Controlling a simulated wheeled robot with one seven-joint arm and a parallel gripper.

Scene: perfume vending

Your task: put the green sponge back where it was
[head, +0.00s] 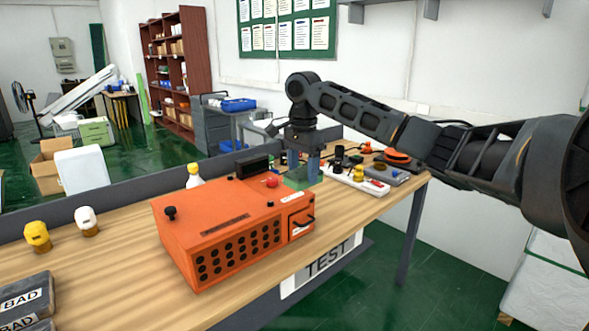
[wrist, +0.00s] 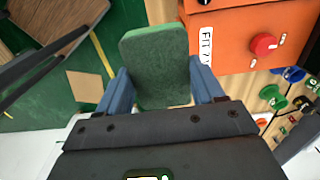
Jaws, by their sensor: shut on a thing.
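My gripper (head: 306,165) points down over the far side of the workbench, behind the right end of the orange machine. Its two blue fingers (wrist: 160,88) are shut on the green sponge (wrist: 154,62), one at each side. In the head view the sponge (head: 297,180) shows as a small green patch beside the fingers, partly hidden by the machine. I cannot tell whether its lower end touches the bench.
The orange machine (head: 225,232) with a red button (head: 271,181) stands close to the gripper. A white strip with knobs (head: 352,181) lies to the right. Yellow (head: 37,236) and white (head: 86,220) capped items stand left. The front wood surface (head: 115,280) is clear.

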